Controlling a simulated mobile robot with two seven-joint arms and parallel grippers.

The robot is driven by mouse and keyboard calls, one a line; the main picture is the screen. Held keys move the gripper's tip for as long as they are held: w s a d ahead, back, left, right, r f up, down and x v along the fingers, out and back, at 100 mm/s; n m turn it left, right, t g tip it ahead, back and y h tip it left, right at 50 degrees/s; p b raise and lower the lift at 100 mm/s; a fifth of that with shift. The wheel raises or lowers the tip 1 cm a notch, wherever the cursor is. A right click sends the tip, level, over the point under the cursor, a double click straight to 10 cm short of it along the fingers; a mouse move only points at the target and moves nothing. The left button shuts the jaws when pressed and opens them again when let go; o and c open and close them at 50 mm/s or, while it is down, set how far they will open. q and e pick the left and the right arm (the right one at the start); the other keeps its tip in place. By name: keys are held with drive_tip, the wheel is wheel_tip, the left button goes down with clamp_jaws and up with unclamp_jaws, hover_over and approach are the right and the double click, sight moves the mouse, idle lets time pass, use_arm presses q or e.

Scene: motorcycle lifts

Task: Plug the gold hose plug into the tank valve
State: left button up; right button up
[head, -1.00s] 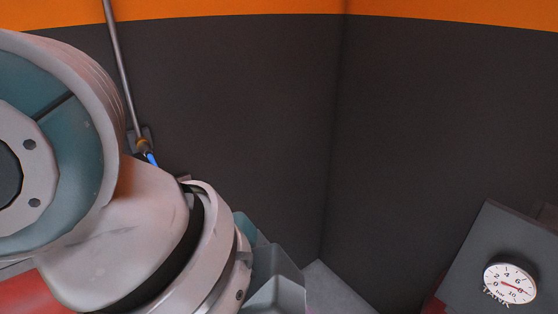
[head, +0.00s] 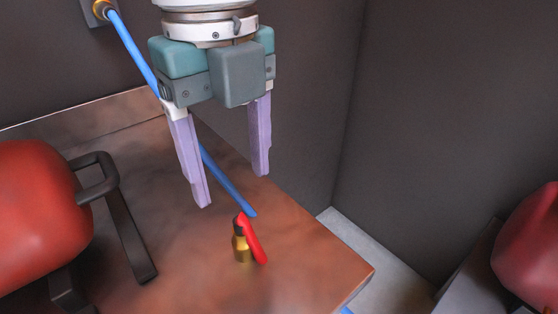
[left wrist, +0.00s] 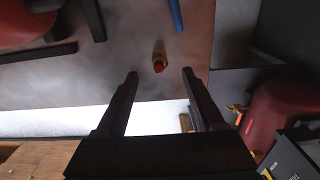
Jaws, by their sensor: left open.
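A gold fitting with a red lever (head: 242,247) stands on the brown bench top. It also shows in the left wrist view (left wrist: 159,60), between and beyond my fingers. I cannot tell whether it is the hose plug or a valve. A blue hose (head: 222,176) runs from a wall outlet and its visible end lies near the fitting. My left gripper (head: 231,192) is open and empty, pointing down, above and behind the fitting. A red tank (head: 35,215) with a dark frame stands at the left. My right gripper is not in view.
The brown bench (head: 310,270) has free room around the fitting and ends in a corner at the right. Another red rounded body (head: 528,250) stands at the far right. The dark wall is close behind my left gripper.

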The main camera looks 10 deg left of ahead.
sight(240, 222)
use_arm(q)
drive_tip(key=shift+d, duration=0.1)
drive_tip(key=shift+s+f, duration=0.1)
drive_tip(key=shift+f, duration=2.25)
drive_tip(key=shift+f, duration=0.1)
drive_tip(key=f, duration=0.5)
drive_tip(key=shift+s+d+b, duration=0.2)
drive_tip(key=shift+s+b, duration=0.1)
clamp_jaws()
